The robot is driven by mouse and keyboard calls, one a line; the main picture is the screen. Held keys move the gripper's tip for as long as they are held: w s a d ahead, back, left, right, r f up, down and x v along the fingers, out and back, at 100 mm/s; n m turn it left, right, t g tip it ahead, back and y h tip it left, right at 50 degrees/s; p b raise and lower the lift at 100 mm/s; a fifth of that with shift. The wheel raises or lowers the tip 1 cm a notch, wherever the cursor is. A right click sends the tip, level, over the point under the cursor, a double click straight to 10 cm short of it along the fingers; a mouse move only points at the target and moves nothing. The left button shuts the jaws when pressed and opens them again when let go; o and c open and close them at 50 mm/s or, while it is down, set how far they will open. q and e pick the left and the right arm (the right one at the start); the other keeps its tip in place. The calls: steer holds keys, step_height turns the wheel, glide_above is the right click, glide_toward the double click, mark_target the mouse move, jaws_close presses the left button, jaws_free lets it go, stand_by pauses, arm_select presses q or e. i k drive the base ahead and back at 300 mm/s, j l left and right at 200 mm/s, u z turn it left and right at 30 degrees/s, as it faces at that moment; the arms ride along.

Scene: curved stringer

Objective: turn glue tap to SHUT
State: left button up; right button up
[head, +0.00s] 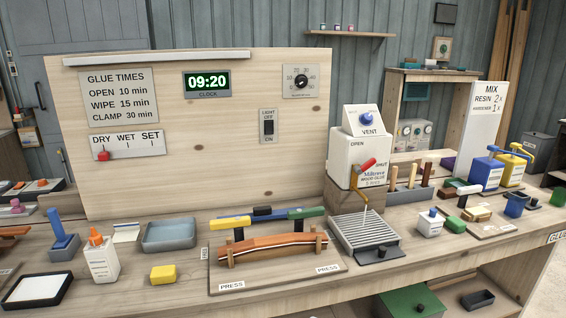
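The glue tap (357,184) is brass-coloured with a red handle (367,165). It sits on the front of a white glue container (345,165) labelled wood glue, 5 litres. OPEN is printed at the container's upper left and SHUT at its right. The red handle tilts up to the right and partly covers the word SHUT; I cannot tell whether it is fully at that mark. A thin pale streak hangs below the spout, over a slotted drip tray (345,232). Neither of my grippers is in view.
A VENT block with a blue knob (366,118) stands on top of the container. A press with a curved wooden strip (268,247) lies left of the drip tray. A tool rack (410,193) and a small white bottle (430,225) are to the right.

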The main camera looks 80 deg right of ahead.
mark_target(358, 171)
steer(key=z, duration=3.3)
